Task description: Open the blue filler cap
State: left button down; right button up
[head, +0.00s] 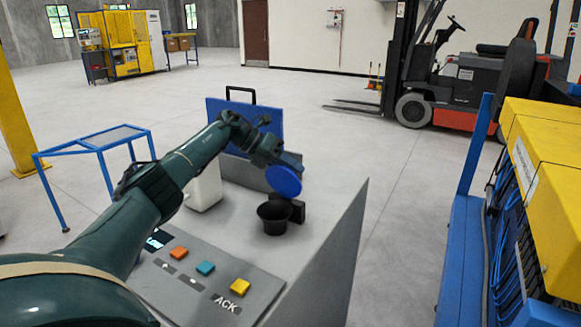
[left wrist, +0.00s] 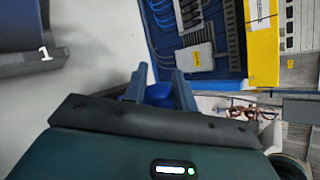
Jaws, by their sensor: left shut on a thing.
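The blue filler cap (head: 284,181) is a round disc, tipped up steeply above the black filler neck (head: 274,218). The neck's opening faces up and is uncovered. My left gripper (head: 288,163) is at the cap's upper edge and shut on it. In the left wrist view the two fingers of my left gripper (left wrist: 160,88) stand either side of a blue piece of the cap (left wrist: 158,95). Whether the cap joins the small black block beside the neck cannot be told. My right gripper is not in view.
A white container (head: 205,190) stands left of the neck on the grey cabinet top, with a blue panel (head: 215,112) behind. A button panel (head: 200,272) lies in front. Yellow-and-blue equipment (head: 545,150) stands at right, across a strip of clear floor. A forklift (head: 470,80) is farther back.

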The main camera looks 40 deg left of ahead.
pick_arm(q)
jog(key=shift+f, duration=0.5)
jog(key=c, duration=1.5)
grip_release()
jog(key=shift+c, duration=0.2)
jog(key=o, duration=0.4)
jog(key=shift+w+a, duration=0.1)
jog(key=shift+r, duration=0.1)
jog(key=shift+r, duration=0.1)
jog(key=b+v, duration=0.1)
jog(key=v, duration=1.2)
jog(key=shift+c, duration=0.6)
